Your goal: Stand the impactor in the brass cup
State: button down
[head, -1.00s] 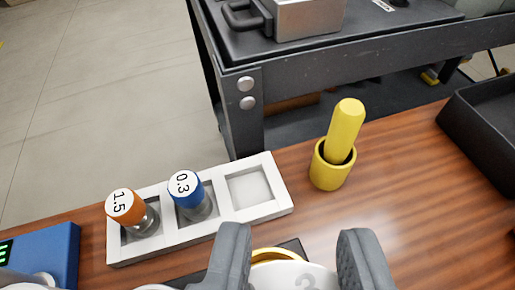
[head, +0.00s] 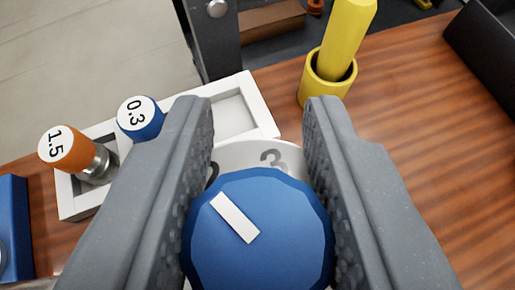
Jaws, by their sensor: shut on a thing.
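My gripper (head: 264,125) is shut on a blue faceted knob (head: 290,240) with a white bar mark, at the bottom centre. Under the knob is a white dial (head: 255,154) with a grey 3 showing. An orange-topped impactor (head: 66,150) marked 1.5, with a metal body, stands in a white rack (head: 264,126) at the left. A blue-topped impactor (head: 140,117) marked 0.3 stands to its right, partly behind my left finger.
A yellow cup (head: 312,90) holding a tilted yellow rod (head: 346,35) stands on the wooden table beyond my right finger. A black tray (head: 490,50) is at the upper right. A blue box (head: 14,230) is at the left edge. Bare wood lies at the right.

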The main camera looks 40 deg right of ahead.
jog(key=c, duration=1.1)
grip_release()
jog(key=v, duration=1.2)
jog(key=shift+p, duration=0.35)
jog(key=shift+s, duration=0.1)
jog(key=w+a+r+n+t+y, duration=0.1)
jog(key=a+r+y, duration=0.1)
jog(key=a+r, duration=0.45)
jog(key=w+a+r+n+t+y, duration=0.1)
jog(key=a+r+n+t+y, duration=0.15)
jog(key=r, duration=0.75)
jog(key=w+a+r+n+t+y, duration=0.1)
jog(key=a+r+y, duration=0.1)
jog(key=a+r, duration=0.5)
jog(key=s+r+n, duration=0.1)
jog(key=s+r, duration=0.5)
jog(key=r, duration=0.3)
jog(key=s+r+n+t, duration=0.1)
jog(key=s+r, duration=0.5)
jog(key=r, duration=0.4)
jog(key=s+r+n+y, duration=0.1)
jog(key=s+r, duration=0.5)
jog(key=r, duration=0.3)
jog(key=shift+d+r, duration=0.3)
jog(key=shift+d, duration=0.1)
